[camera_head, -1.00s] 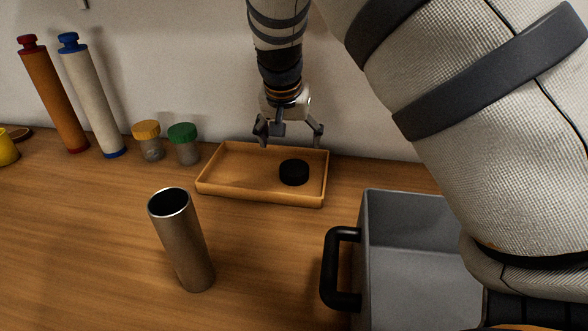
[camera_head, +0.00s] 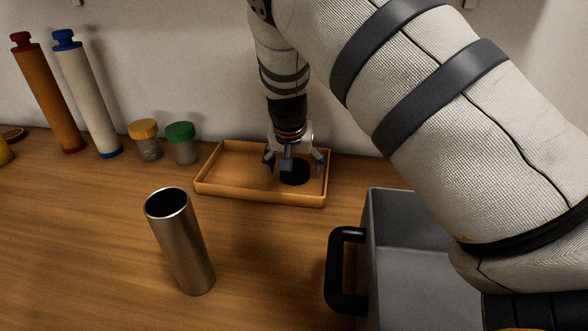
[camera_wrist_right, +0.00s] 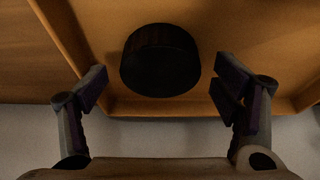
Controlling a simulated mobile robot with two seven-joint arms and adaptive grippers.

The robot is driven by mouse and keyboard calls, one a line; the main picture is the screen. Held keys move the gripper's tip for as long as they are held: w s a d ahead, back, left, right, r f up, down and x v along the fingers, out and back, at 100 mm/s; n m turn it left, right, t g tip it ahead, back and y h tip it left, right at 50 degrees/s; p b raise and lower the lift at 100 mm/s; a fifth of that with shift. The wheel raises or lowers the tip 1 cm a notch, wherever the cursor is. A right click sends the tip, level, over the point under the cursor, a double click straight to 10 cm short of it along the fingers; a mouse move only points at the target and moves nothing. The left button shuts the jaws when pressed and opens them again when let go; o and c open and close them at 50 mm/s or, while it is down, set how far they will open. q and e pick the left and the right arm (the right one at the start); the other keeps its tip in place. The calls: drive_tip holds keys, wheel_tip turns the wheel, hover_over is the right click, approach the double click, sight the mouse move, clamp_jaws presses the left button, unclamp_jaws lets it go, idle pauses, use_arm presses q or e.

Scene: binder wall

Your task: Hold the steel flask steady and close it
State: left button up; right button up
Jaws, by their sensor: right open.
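The steel flask (camera_head: 183,245) stands upright and open-topped on the wooden table, left of the grey bin. A round black lid (camera_head: 295,173) lies in the shallow wooden tray (camera_head: 225,189). My right gripper (camera_head: 293,165) is open and low over the tray, just above the lid. In the right wrist view the black lid (camera_wrist_right: 160,60) sits ahead of and between the two spread fingers (camera_wrist_right: 165,90), apart from both. In the head view the gripper partly covers the lid. My left gripper is not in view.
A grey bin (camera_head: 410,250) with a black handle (camera_head: 345,270) stands right of the flask. Yellow-capped (camera_head: 145,139) and green-capped (camera_head: 182,143) jars stand left of the tray. Orange (camera_head: 50,98) and white (camera_head: 90,100) cylinders lean on the wall. The table between flask and tray is clear.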

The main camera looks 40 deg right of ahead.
sight(295, 163)
idle(0.3)
drive_tip(key=c, duration=1)
drive_tip(key=shift+r, duration=0.2)
drive_tip(key=v, duration=0.4)
drive_tip(key=shift+w+d+r+p, duration=0.15)
drive_tip(key=shift+w+d+p, duration=0.15)
drive_tip(key=shift+w, duration=0.05)
use_arm(q)
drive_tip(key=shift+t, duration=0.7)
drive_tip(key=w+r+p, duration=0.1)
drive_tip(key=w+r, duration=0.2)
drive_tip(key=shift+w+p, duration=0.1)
drive_tip(key=shift+p, duration=0.3)
use_arm(e)
drive_tip(key=s+a+r, duration=0.5)
drive_tip(key=a, duration=0.2)
drive_tip(key=s+a+r, duration=0.3)
drive_tip(key=shift+s+a+r, duration=0.15)
drive_tip(key=shift+s+r, duration=0.15)
